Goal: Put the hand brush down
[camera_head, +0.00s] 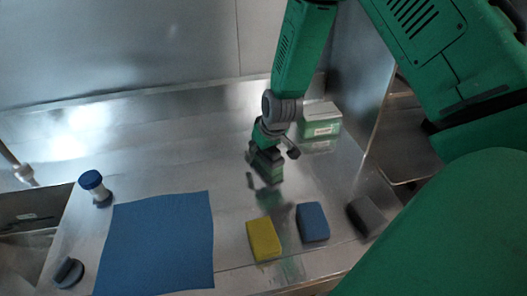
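My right gripper (267,170) hangs over the middle of the steel counter, pointing down, with its reflection below it. A dark blocky shape is at its lower end; I cannot tell whether this is only fingers or also a held thing. A dark grey-blue object with a raised grip (68,272) lies at the counter's lower left, far from the gripper. It may be the hand brush, but its bristles do not show. My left gripper is not in view.
A blue cloth (158,243) lies flat left of centre. A blue-capped container (95,187) stands behind it. A yellow sponge (263,239), a blue sponge (312,222) and a grey block (366,217) lie near the front edge. A green-white box (320,121) stands behind. A sink (30,212) is at left.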

